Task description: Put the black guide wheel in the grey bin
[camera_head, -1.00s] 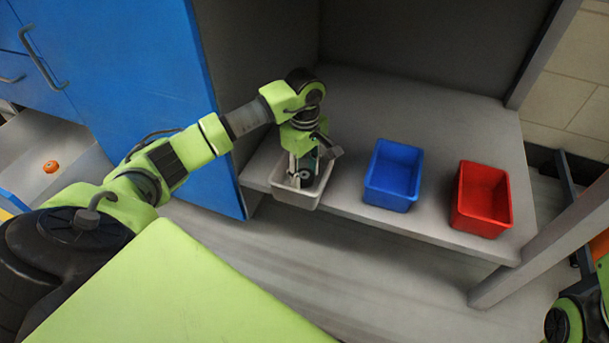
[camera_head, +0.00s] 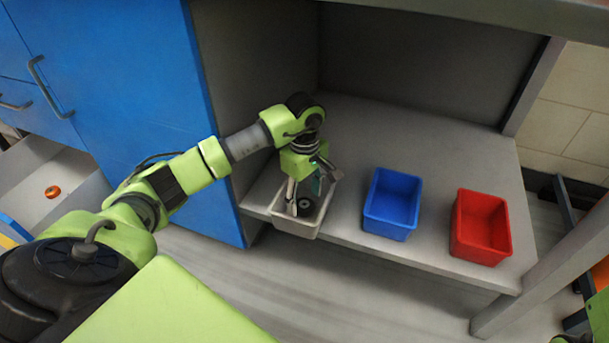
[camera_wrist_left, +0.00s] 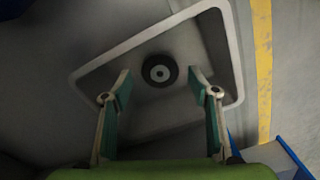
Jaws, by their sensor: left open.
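The black guide wheel (camera_head: 306,204) lies inside the grey bin (camera_head: 296,229), which stands near the shelf's front edge at its left end. In the left wrist view the wheel (camera_wrist_left: 160,71), dark with a pale hub, rests on the floor of the bin (camera_wrist_left: 238,60), away from its walls. My left gripper (camera_head: 308,196) is over the bin, open and empty. In the left wrist view its two fingers (camera_wrist_left: 163,84) are spread apart, with the wheel beyond them and not gripped. The right gripper does not show.
A blue bin (camera_head: 391,205) and a red bin (camera_head: 481,228) stand empty to the right on the same shelf (camera_head: 440,150). A blue cabinet (camera_head: 120,80) is at the left. An orange round part (camera_head: 52,191) lies in a grey tray or channel at far left.

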